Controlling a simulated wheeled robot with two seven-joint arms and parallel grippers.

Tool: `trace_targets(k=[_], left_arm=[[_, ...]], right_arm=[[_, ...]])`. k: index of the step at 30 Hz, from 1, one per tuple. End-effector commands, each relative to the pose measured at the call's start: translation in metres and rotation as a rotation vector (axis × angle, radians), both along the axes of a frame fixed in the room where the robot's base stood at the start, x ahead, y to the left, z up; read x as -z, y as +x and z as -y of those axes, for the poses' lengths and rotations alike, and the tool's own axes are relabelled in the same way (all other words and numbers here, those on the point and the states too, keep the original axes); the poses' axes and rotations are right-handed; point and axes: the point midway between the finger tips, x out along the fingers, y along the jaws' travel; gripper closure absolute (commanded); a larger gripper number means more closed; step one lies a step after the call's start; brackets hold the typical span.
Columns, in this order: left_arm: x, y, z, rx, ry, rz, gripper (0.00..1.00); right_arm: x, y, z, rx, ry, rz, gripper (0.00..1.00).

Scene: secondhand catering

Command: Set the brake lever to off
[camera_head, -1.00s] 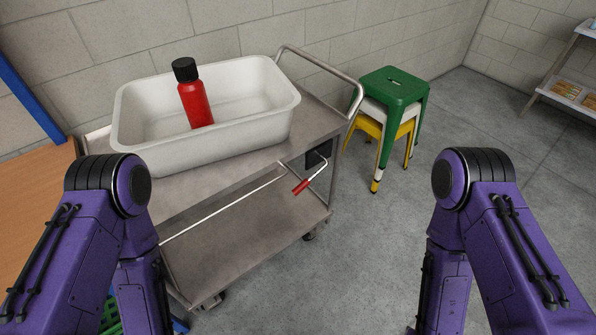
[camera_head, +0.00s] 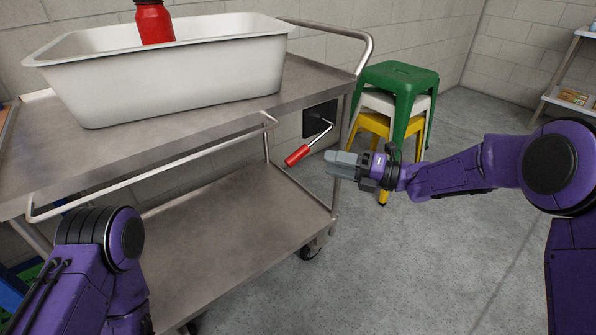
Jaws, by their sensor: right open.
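The brake lever (camera_head: 299,154) has a red grip on a thin metal rod. The rod comes from a dark square plate (camera_head: 319,119) on the cart's right end, below the top shelf. The lever slants down and to the left from the plate. My right gripper (camera_head: 332,163) is open and empty, just right of the red grip, with its fingers pointing left at it. A small gap seems to show between them. My left arm shows at the lower left, but its gripper is out of the picture.
The metal cart (camera_head: 240,205) has two shelves and a handle rail (camera_head: 345,32) at its right end. A white tub (camera_head: 170,80) with a red bottle (camera_head: 154,22) stands on top. Stacked stools (camera_head: 402,85) stand behind my right gripper. The floor at right is clear.

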Motion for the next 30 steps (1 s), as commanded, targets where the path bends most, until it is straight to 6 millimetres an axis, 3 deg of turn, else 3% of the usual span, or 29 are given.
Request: trace_targets(k=[12, 23, 24, 28, 30], left_arm=[[0.002, 0.0, 0.0, 0.0, 0.0, 0.0, 0.47], [0.003, 0.0, 0.0, 0.0, 0.0, 0.0, 0.47], [0.003, 0.0, 0.0, 0.0, 0.0, 0.0, 0.47], [0.003, 0.0, 0.0, 0.0, 0.0, 0.0, 0.47], [0.003, 0.0, 0.0, 0.0, 0.0, 0.0, 0.47]], right_arm=[[0.001, 0.032, -0.078, -0.001, 0.002, -0.008, 0.49], [0.001, 0.037, -0.09, 0.002, 0.004, -0.009, 0.49], [0.001, 0.037, -0.09, 0.002, 0.004, -0.009, 0.53], [0.001, 0.037, -0.09, 0.002, 0.004, -0.01, 0.95], [0.001, 0.037, -0.089, 0.002, 0.004, -0.009, 1.0]])
